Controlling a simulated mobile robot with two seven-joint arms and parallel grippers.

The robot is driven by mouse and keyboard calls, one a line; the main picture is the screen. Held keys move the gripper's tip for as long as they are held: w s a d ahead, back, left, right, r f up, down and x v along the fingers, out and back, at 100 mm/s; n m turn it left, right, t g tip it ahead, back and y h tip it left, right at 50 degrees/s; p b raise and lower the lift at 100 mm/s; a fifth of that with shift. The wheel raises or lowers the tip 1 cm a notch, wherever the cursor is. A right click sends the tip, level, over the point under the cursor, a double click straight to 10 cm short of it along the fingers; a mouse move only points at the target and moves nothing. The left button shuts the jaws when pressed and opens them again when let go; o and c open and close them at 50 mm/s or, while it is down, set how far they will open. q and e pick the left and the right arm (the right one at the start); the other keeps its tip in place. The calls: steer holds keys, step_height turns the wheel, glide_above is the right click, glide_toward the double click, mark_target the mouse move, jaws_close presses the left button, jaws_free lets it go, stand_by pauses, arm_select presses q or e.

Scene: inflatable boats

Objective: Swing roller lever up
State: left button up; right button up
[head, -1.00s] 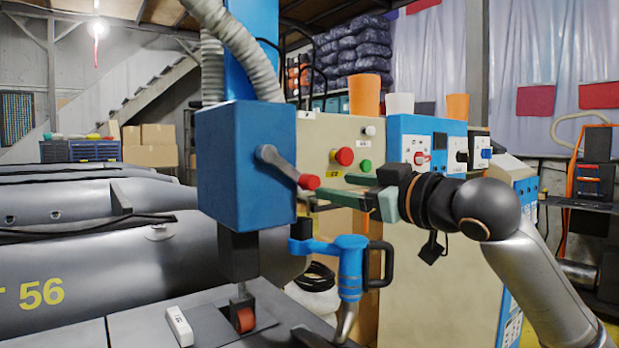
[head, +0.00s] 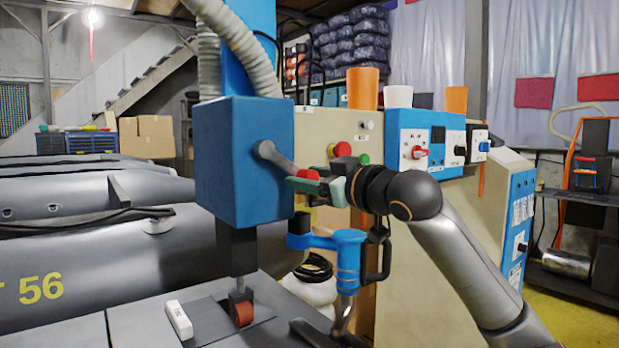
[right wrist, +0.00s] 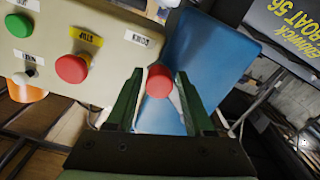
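The roller lever (head: 277,158) is a grey bar on the side of a blue box (head: 222,160), slanting down to the right. Its red knob (head: 308,174) is partly covered by my gripper in the head view. Below the box hangs an orange-red roller (head: 243,312). My right gripper (head: 303,182) is at the lever's end. In the right wrist view, the green fingers of the right gripper (right wrist: 160,76) are open on either side of the red knob (right wrist: 159,81), with gaps showing. My left gripper is not in view.
A beige control panel (right wrist: 95,45) with red and green buttons stands close behind the gripper. Grey inflatable boats (head: 90,250) lie to the left. Yellow floor (head: 580,320) is clear at lower right.

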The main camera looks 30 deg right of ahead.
steer(key=c, duration=0.7)
jaws_close()
steer(key=shift+d+r, duration=0.1)
steer(key=shift+r, duration=0.05)
